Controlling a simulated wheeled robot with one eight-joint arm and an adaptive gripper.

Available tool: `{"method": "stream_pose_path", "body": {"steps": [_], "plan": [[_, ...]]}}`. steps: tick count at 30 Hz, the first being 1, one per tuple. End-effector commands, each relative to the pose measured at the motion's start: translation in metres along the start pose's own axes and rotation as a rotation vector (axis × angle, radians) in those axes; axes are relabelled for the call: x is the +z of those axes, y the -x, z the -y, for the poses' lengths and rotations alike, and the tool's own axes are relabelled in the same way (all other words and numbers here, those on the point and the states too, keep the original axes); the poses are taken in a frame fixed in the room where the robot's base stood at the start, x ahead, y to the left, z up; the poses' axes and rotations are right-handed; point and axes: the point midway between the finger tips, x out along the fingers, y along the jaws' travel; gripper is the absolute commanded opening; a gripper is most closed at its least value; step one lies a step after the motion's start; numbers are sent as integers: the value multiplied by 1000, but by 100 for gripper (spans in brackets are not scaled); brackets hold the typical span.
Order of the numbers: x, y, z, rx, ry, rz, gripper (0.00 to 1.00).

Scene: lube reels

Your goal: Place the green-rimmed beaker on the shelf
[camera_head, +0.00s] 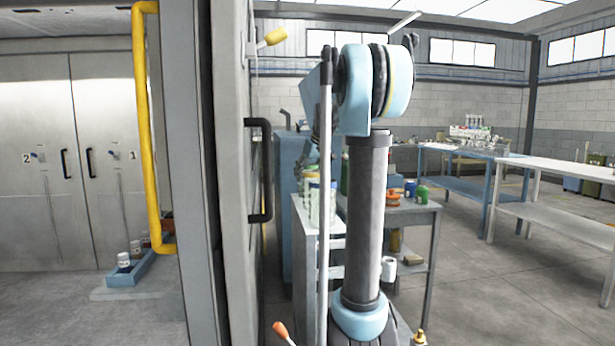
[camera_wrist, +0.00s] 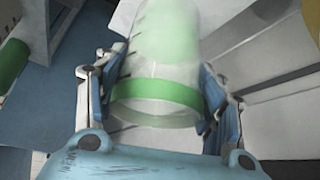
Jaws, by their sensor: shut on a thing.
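The green-rimmed beaker (camera_wrist: 155,93) is clear with a wide green band near its rim, and it fills the middle of the wrist view. My gripper (camera_wrist: 165,75) has a finger on each side of it and is shut on it. The beaker's far end runs up toward a pale surface (camera_wrist: 215,12); I cannot tell whether it touches it. In the head view my arm hides most of the gripper area. Clear containers with green and yellow bands (camera_head: 314,203) show beside the arm, over a grey stand (camera_head: 306,240). I cannot tell which shelf is meant.
Another green item (camera_wrist: 14,62) is at the left of the wrist view. A grey table (camera_head: 415,212) with orange and green containers stands behind my arm. A large grey door edge with a dark handle (camera_head: 262,170) is close on the left. Open floor (camera_head: 500,290) lies right.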

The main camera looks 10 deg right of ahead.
Motion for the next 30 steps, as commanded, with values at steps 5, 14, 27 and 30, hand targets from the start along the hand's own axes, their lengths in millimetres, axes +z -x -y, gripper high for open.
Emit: {"method": "stream_pose_path", "body": {"steps": [5, 14, 27, 30], "plan": [[0, 0, 0, 0, 0, 0, 30], [1, -2, 0, 0, 0, 0, 83], [0, 3, 1, -1, 1, 0, 83], [0, 15, 1, 0, 0, 0, 83]]}}
